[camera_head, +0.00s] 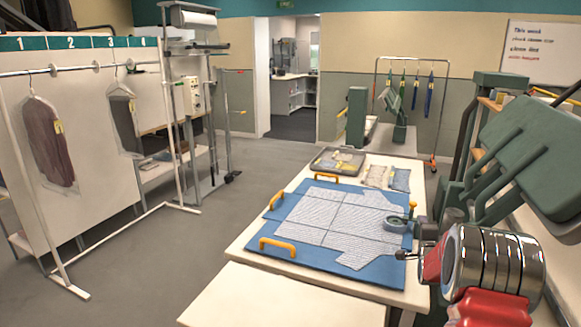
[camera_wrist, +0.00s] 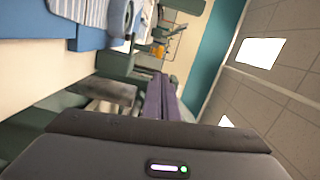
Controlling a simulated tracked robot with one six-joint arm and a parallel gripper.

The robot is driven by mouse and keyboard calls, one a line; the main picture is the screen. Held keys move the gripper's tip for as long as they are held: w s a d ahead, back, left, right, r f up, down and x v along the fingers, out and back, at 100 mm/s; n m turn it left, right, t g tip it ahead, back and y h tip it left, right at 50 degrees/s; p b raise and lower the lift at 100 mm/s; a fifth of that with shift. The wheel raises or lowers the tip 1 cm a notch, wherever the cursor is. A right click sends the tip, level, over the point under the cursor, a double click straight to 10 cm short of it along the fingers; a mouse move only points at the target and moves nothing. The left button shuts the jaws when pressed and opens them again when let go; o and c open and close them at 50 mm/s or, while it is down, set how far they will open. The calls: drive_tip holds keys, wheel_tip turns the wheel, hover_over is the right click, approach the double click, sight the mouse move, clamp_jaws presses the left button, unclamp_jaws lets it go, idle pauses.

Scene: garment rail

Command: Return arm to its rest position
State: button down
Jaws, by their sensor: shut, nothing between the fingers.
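My gripper (camera_wrist: 164,98) shows in the wrist view, with its two narrow fingers together and nothing between them. The wrist view is tilted and looks past the fingers toward the room and the ceiling. In the head view my arm, with chrome and red parts, is at the lower right beside the table. I cannot clearly make out the fingertips there. A striped garment (camera_head: 340,222) lies flat on a blue folding board (camera_head: 285,212) with yellow handles, on the pale table (camera_head: 245,250).
A garment rail (camera_head: 90,68) with numbered sections stands left, holding a dark garment (camera_head: 48,145) and another hanging item (camera_head: 124,118). A grey tray (camera_head: 338,160) and folded pieces (camera_head: 378,176) lie at the table's far end. Green machinery (camera_head: 530,150) stands right. Open floor lies left of the table.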

drive_tip(key=s+a+r+n+g+y, duration=0.25)
drive_tip(key=s+a+r+n, duration=0.3)
drive_tip(key=s+a, duration=0.4)
drive_tip(key=s+a+r+n+g+y, duration=0.1)
drive_tip(key=s+a+r+n+g, duration=0.35)
drive_tip(key=a, duration=0.85)
drive_tip(key=s+a+f+n+g+y, duration=0.1)
drive_tip(key=s+a+n, duration=0.2)
drive_tip(key=s, duration=0.8)
drive_tip(key=s+a+f+n+g+y, duration=0.1)
drive_tip(key=s+a+n, duration=0.3)
drive_tip(key=s, duration=0.8)
drive_tip(key=s+a+f+n+g+y, duration=0.1)
drive_tip(key=s+a+n, duration=0.3)
drive_tip(key=s+a, duration=0.3)
drive_tip(key=s, duration=0.5)
drive_tip(key=shift+g, duration=0.4)
drive_tip(key=c, duration=2.4)
unclamp_jaws()
drive_tip(key=shift+a, duration=0.1)
drive_tip(key=shift+c, duration=0.2)
